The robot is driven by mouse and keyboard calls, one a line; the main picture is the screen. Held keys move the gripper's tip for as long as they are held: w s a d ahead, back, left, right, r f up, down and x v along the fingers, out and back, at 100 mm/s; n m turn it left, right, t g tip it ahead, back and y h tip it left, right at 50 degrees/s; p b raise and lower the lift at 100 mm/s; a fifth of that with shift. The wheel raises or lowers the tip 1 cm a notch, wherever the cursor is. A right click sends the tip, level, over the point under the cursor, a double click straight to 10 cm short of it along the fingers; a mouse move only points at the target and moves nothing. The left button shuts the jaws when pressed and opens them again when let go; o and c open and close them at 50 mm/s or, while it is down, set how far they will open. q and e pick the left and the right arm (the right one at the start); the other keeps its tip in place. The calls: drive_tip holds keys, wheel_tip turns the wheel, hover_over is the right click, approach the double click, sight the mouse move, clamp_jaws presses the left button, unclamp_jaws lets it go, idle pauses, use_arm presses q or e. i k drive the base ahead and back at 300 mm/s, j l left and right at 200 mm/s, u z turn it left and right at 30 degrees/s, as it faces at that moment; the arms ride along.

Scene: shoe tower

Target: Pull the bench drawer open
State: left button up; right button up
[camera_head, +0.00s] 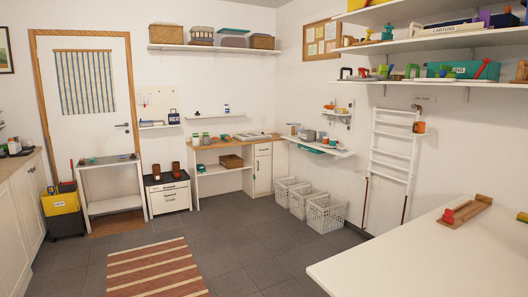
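Neither of my grippers shows in the head view. A wood-topped bench (208,146) stands against the back wall, some way across the room. At its right end is a white cabinet (263,171) with a drawer front (263,149) on top and a door below. The drawer looks shut; its handle is too small to make out well. A low white two-drawer unit (170,198) with a dark top stands left of the bench. I cannot tell for sure which drawer is the bench drawer.
Dark tiled floor (240,238) lies open before the bench. A striped rug (158,270) lies front left. White baskets (325,213) stand right of the bench. A white table (425,255) fills the lower right. A grey side table (110,185) stands by the door.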

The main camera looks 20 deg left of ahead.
sight(262, 148)
drive_tip(key=i+j+u, duration=0.5)
drive_tip(key=i, duration=0.15)
drive_tip(key=i+j+u, duration=0.4)
drive_tip(key=i, duration=0.2)
drive_tip(key=i+u, duration=0.35)
drive_tip(key=i, duration=0.3)
drive_tip(key=i+l+u, duration=0.1)
drive_tip(key=i+u, duration=0.3)
drive_tip(key=i, duration=0.25)
drive_tip(key=i+z, duration=0.2)
drive_tip(key=i, duration=0.35)
drive_tip(key=i+z, duration=0.2)
drive_tip(key=i, duration=0.4)
drive_tip(key=i+j+z, duration=0.2)
drive_tip(key=i, duration=0.35)
drive_tip(key=i+j+z, duration=0.2)
drive_tip(key=i, duration=0.35)
drive_tip(key=i+l+z, duration=0.3)
drive_tip(key=i, duration=1.2)
drive_tip(key=i+z, duration=0.35)
drive_tip(key=i, duration=1.15)
drive_tip(key=j, duration=0.1)
